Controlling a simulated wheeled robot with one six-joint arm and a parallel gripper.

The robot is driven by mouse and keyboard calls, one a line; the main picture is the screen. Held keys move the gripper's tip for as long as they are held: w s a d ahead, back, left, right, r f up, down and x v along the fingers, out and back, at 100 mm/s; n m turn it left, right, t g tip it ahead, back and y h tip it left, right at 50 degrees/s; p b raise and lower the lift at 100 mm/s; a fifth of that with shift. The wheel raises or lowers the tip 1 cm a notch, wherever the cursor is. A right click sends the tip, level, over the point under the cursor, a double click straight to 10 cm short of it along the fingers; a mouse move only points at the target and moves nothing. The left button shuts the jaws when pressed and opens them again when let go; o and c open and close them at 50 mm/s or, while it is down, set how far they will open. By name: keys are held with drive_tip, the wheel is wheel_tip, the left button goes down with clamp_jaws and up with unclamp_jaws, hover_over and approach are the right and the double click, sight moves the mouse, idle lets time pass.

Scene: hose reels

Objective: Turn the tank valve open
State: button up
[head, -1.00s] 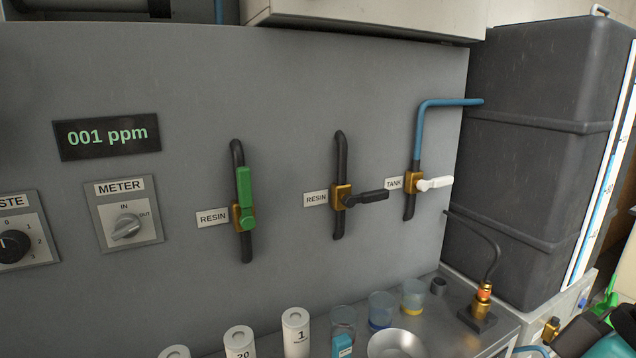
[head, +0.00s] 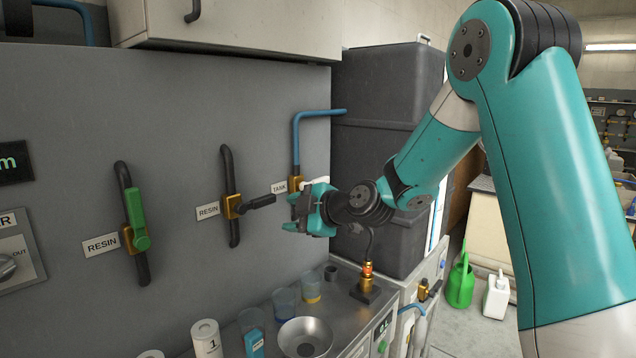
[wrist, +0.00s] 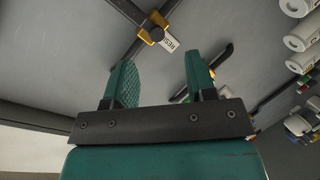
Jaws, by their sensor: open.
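The tank valve (head: 295,184) is a brass body on a blue pipe, right of the TANK label on the grey panel. Only a bit of its white handle (head: 318,181) shows in the head view, pointing right; my gripper hides the rest. My gripper (head: 293,212) is open, in front of and just below the valve, with its fingers pointing left. I cannot tell whether it touches the handle. In the wrist view, the open fingers (wrist: 161,77) have nothing visibly held between them. I cannot make out the tank valve there.
A resin valve with a black handle (head: 258,202) is left of my gripper, and one with a green handle (head: 136,220) farther left. Cups (head: 285,302), a metal bowl (head: 305,337) and a brass fitting (head: 366,279) stand on the counter below. A dark tank (head: 385,90) stands behind my arm.

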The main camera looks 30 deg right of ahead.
drive_tip(key=w+d+f+n+t+h, duration=0.1)
drive_tip(key=w+d+t+h, duration=0.2)
drive_tip(key=d, duration=0.6)
drive_tip(key=w+d+f+t+h, duration=0.15)
drive_tip(key=d+h, duration=0.25)
drive_tip(key=d, duration=0.5)
drive_tip(key=shift+t, duration=0.35)
drive_tip(key=w+p, duration=0.2)
drive_tip(key=w, duration=0.4)
drive_tip(key=w+p, duration=0.3)
drive_tip(key=w, duration=0.2)
drive_tip(key=w+d+p, duration=0.1)
drive_tip(key=w+p, duration=0.2)
drive_tip(key=w, duration=0.3)
drive_tip(key=shift+w+r, duration=0.3)
drive_tip(key=shift+r, duration=0.05)
clamp_jaws()
